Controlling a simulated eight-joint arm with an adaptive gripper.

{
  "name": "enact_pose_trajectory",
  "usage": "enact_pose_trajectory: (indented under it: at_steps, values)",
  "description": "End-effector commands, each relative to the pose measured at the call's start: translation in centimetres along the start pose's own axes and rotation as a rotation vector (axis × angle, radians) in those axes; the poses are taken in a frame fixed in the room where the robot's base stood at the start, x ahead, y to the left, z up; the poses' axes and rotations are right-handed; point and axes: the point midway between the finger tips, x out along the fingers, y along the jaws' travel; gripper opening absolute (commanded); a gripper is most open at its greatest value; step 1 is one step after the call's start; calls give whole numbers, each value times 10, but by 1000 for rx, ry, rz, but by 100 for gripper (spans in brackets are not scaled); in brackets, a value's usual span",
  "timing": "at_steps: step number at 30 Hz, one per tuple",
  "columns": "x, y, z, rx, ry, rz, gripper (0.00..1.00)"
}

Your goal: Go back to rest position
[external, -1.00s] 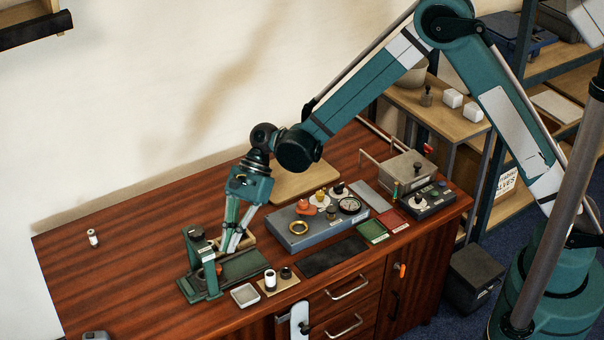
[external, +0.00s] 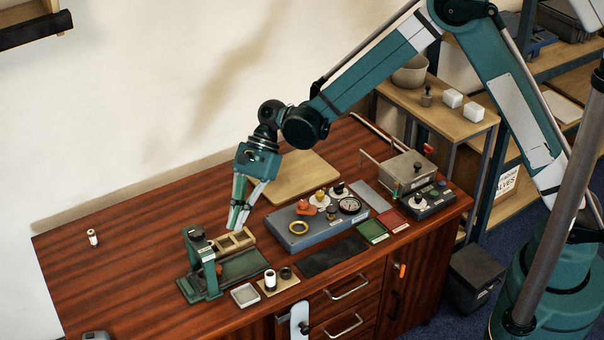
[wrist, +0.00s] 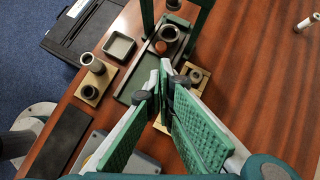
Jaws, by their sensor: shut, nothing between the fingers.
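My gripper (external: 236,226) is shut and empty. In the external view it hangs above the wooden bench, just behind a small wooden tray with compartments (external: 236,240) and to the right of the green press-like fixture (external: 203,262). In the wrist view the two green-padded fingers of my gripper (wrist: 170,78) come together at their tips. They hide part of the wooden tray (wrist: 197,78) and of the fixture's green base (wrist: 129,94). A dark ring-shaped part (wrist: 169,33) sits on the fixture in that view.
A grey-blue panel (external: 318,235) with valves and a gauge stands right of my gripper. A wooden board (external: 300,175) lies behind it. A small square tray (external: 245,294) and a wooden stand with cylinders (external: 278,284) are near the front edge. The bench's left side is mostly clear.

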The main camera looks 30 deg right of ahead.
Motion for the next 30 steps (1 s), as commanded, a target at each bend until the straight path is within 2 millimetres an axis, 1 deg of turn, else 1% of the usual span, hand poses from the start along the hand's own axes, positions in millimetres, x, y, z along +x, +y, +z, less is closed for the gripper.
enact_pose_trajectory:
  at_steps: [8, 11, 14, 20, 30]
  values:
    - [-3, 0, 0, -3, 2, -3, 0]
    - [-10, 2, -1, -12, 8, -10, 0]
    - [-23, 3, -2, -30, 17, -23, 0]
    - [-62, 10, -6, -85, 51, -65, 0]
    - [-140, 32, -17, -206, 135, -140, 0]
